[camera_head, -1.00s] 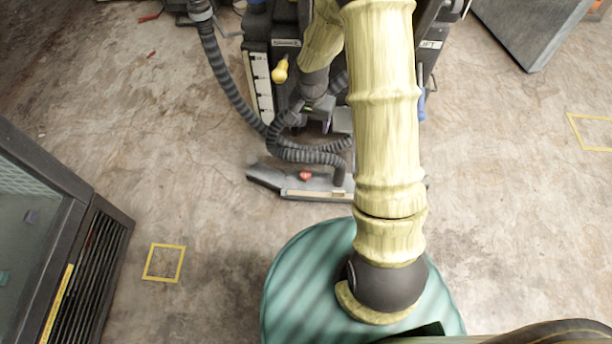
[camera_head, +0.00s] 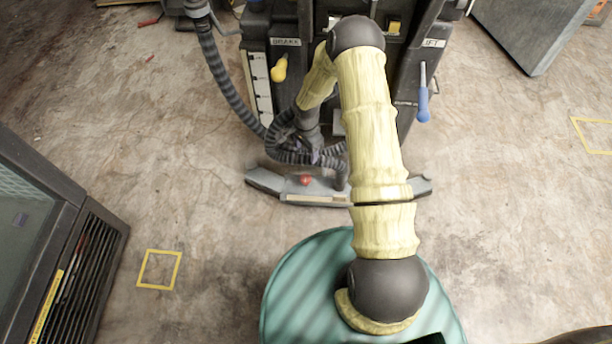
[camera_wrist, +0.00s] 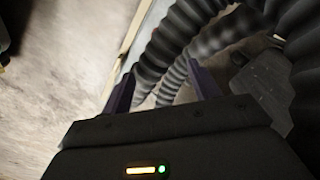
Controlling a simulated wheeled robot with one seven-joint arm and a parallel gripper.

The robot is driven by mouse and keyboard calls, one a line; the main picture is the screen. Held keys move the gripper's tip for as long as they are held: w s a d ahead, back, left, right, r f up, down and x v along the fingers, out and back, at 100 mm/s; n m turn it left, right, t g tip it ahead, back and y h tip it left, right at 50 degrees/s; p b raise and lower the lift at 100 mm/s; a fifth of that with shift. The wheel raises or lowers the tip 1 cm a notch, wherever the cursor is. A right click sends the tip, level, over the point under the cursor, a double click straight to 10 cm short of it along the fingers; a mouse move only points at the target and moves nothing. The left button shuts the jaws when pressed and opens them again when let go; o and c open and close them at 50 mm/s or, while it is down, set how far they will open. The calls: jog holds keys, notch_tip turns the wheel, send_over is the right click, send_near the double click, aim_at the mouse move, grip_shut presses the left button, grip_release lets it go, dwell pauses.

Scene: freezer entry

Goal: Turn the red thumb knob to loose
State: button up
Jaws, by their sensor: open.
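The red thumb knob (camera_head: 305,180) sits on top of the grey squeegee bar (camera_head: 272,181) low on the floor behind the machine. My gripper (camera_head: 316,157) is above and slightly beyond the knob in the head view, close to the ridged grey hose (camera_head: 281,147). In the wrist view my gripper (camera_wrist: 163,86) has its two dark purple fingers apart. The ridged hose (camera_wrist: 181,40) passes beyond and between the fingers there, and nothing is clearly gripped. I cannot make out the knob for certain in the wrist view.
The machine carries a yellow knob (camera_head: 279,69) under a BRAKE label and a blue-handled lever (camera_head: 423,104) at right. A dark vented cabinet (camera_head: 66,255) stands at left. A yellow floor square (camera_head: 159,269) lies near it. Floor right of the bar is clear.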

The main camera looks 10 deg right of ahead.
aim_at(306, 178)
notch_tip(306, 178, down, 17)
jog(key=b, duration=0.8)
jog(key=c, duration=1)
jog(key=shift+o, duration=0.2)
